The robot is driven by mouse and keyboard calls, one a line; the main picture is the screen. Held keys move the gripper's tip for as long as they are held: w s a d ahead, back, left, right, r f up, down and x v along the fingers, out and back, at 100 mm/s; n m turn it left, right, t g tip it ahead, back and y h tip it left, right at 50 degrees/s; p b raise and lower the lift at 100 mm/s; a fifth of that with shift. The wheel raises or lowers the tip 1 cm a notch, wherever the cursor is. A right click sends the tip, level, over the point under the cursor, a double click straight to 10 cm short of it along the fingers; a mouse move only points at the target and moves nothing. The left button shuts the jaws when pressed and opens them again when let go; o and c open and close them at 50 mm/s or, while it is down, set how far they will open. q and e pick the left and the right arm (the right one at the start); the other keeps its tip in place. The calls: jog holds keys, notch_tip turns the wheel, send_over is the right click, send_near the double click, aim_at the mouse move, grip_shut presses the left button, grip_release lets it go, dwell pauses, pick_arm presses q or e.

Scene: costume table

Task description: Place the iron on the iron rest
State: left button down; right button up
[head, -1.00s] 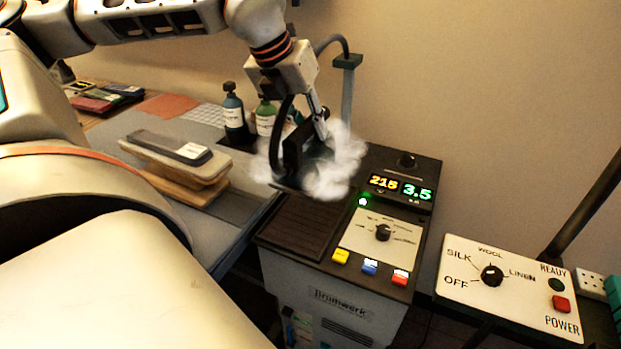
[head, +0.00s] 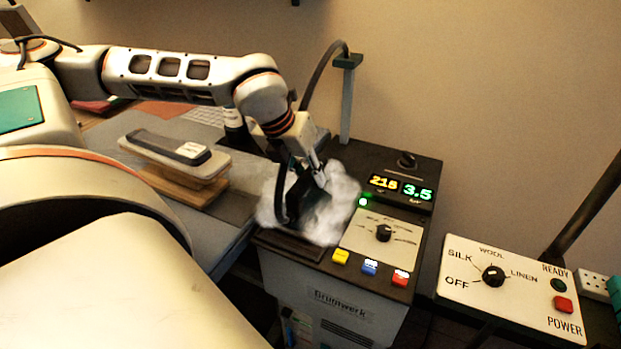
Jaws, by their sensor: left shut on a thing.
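My left gripper (head: 305,178) is shut on the dark iron (head: 293,203), which is partly wrapped in white steam. The iron is over the dark ribbed iron rest (head: 290,246) on top of the steam station. Only the front edge of the rest shows; steam and the iron cover most of it. I cannot tell whether the iron touches the rest. My right gripper is not in view.
The steam station (head: 345,298) has buttons, a dial and lit displays right of the rest. A hose post (head: 347,100) stands behind. A wooden block with a dark-topped piece (head: 166,147) lies on the board at left. A control box (head: 510,285) is at right.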

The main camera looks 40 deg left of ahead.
pick_arm(q)
jog(key=shift+f, duration=0.35)
jog(key=shift+w+r, duration=0.1)
jog(key=c, duration=2.2)
grip_release()
jog(key=shift+f, duration=0.3)
jog(key=shift+c, duration=0.2)
jog(key=o, duration=0.4)
jog(key=shift+r, duration=0.1)
